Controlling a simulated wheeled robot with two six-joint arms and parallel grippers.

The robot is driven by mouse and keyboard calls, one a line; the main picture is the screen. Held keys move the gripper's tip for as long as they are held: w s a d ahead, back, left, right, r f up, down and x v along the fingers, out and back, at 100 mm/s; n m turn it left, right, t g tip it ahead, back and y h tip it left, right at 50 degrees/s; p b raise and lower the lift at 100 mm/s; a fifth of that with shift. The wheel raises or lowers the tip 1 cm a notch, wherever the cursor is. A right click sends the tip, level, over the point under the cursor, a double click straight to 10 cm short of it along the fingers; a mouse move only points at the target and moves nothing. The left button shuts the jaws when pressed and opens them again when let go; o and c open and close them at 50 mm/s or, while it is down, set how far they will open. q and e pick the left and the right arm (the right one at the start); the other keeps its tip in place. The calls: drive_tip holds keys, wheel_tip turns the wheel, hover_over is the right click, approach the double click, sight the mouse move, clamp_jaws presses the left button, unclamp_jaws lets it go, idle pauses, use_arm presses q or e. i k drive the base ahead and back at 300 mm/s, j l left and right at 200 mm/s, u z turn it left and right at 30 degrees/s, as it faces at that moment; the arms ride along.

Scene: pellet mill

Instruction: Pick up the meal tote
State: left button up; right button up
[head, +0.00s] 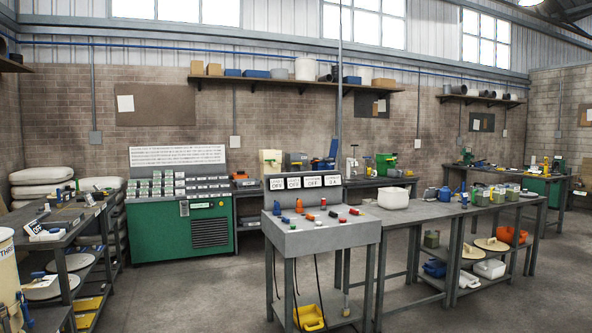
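No thing here is clearly labelled as the meal tote, and I cannot tell which container it is. A white rounded tub (394,198) stands upright on the grey workbench (425,212) right of centre. On the shelf under that bench are a blue bin (435,267) and a white bin (489,269). A yellow bin (310,318) sits on the low shelf under the control desk. Neither of my grippers is in view.
A control desk (320,237) with coloured knobs stands in front, its cables hanging below. A green cabinet (180,232) stands behind it to the left. A cluttered bench (68,232) is at the left. The concrete floor (190,295) between them is clear.

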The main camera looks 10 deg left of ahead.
sight(390, 199)
drive_tip(key=i+l+z, duration=0.8)
drive_tip(key=i, duration=0.5)
drive_tip(key=i+z, duration=0.45)
drive_tip(key=i, duration=0.5)
drive_tip(key=i+u, duration=0.2)
drive_tip(key=i, duration=0.25)
drive_tip(key=i+l+u, duration=0.2)
drive_tip(key=i, duration=0.2)
drive_tip(key=i+l+u, duration=0.25)
drive_tip(key=i, duration=0.15)
drive_tip(key=i+l+u, duration=0.2)
drive_tip(key=i, duration=0.25)
